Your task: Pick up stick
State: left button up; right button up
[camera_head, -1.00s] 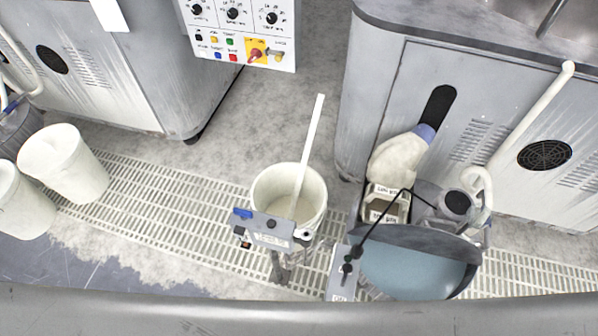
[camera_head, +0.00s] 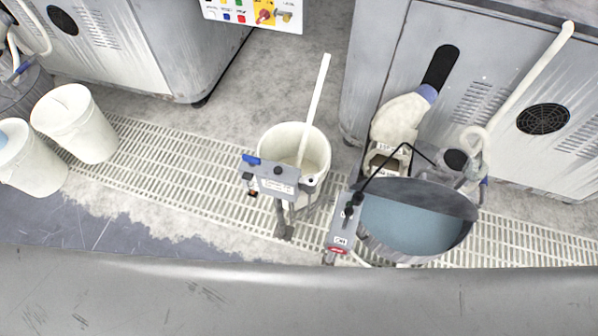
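The stick (camera_head: 317,95) is long, thin and white. It stands tilted in a white bucket (camera_head: 322,140), its upper end rising well above the rim and leaning slightly right. Its lower end is inside the bucket, partly behind a small grey control box (camera_head: 276,180) in front. Neither of my grippers shows in the head view.
A metal ledge (camera_head: 300,300) spans the front. A round tub with bluish liquid (camera_head: 410,222) stands right of the bucket, beside another small box (camera_head: 343,226). White buckets (camera_head: 88,135) stand at left. Grey machine cabinets (camera_head: 160,50) are behind. Slatted grating (camera_head: 150,160) covers the floor.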

aim_at(324, 65)
jog(key=k+z, duration=0.1)
jog(key=z, duration=0.35)
jog(key=k+z, duration=0.1)
jog(key=z, duration=0.35)
jog(key=k+l+z, duration=0.1)
jog(key=z, duration=0.35)
jog(key=j+z, duration=0.35)
jog(key=j, duration=0.15)
jog(key=j+z, duration=0.35)
jog(key=k+j+z, duration=0.2)
jog(key=j+z, duration=0.15)
jog(key=j, duration=0.15)
jog(key=k+j+z, duration=0.15)
jog(key=j+z, duration=0.2)
jog(key=j, duration=0.1)
